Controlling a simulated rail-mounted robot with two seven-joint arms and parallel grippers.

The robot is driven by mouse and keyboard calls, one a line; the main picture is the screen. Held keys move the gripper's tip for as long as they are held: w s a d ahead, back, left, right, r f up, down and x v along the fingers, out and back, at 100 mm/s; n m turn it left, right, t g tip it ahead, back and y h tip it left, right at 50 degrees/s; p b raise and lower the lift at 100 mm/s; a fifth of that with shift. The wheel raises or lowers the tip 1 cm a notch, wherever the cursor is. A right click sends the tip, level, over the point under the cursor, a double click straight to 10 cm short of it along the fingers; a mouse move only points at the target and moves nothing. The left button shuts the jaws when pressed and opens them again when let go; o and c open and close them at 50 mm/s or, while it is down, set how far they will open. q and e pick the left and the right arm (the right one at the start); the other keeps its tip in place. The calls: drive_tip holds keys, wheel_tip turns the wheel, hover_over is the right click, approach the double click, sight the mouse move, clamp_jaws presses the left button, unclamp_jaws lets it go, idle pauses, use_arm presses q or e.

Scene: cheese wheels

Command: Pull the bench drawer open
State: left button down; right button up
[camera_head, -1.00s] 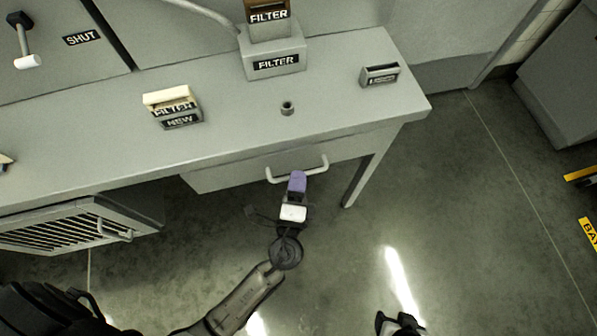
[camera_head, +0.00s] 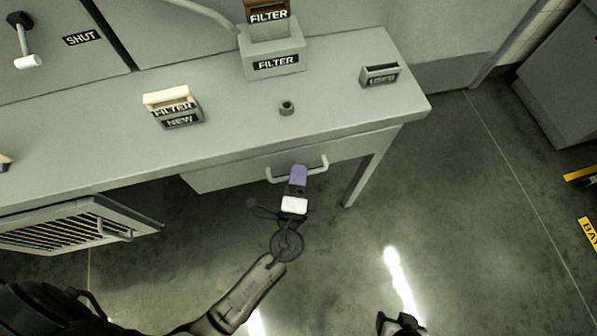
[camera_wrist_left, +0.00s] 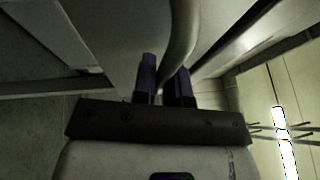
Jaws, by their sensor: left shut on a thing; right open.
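The bench drawer (camera_head: 225,178) is under the right part of the grey bench, its front looking flush or nearly flush below the bench top. Its pale bar handle (camera_head: 318,166) runs across the front. My left gripper (camera_head: 298,172), with purple fingers, is at the middle of the handle. In the left wrist view the handle bar (camera_wrist_left: 181,40) passes between the two purple fingers of the left gripper (camera_wrist_left: 165,82), which is shut on it. My right gripper (camera_head: 399,322) is open at the bottom edge, away from the bench, only partly in view.
On the bench top (camera_head: 235,120) stand a FILTER NEW holder (camera_head: 180,120), a FILTER housing (camera_head: 275,62), a USED box (camera_head: 380,75) and a small round socket (camera_head: 287,108). A bench leg (camera_head: 368,178) is right of the drawer. A vented grey unit (camera_head: 70,225) stands left. Floor before the drawer is clear.

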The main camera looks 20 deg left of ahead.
idle(0.3)
use_arm(q)
drive_tip(key=shift+s+d, duration=0.1)
drive_tip(key=s+d+b, duration=0.5)
drive_tip(key=s+d, duration=1)
drive_tip(key=s, duration=0.3)
drive_tip(key=shift+s, duration=0.15)
drive_tip(key=c, duration=1.2)
unclamp_jaws()
drive_tip(key=shift+a, duration=0.1)
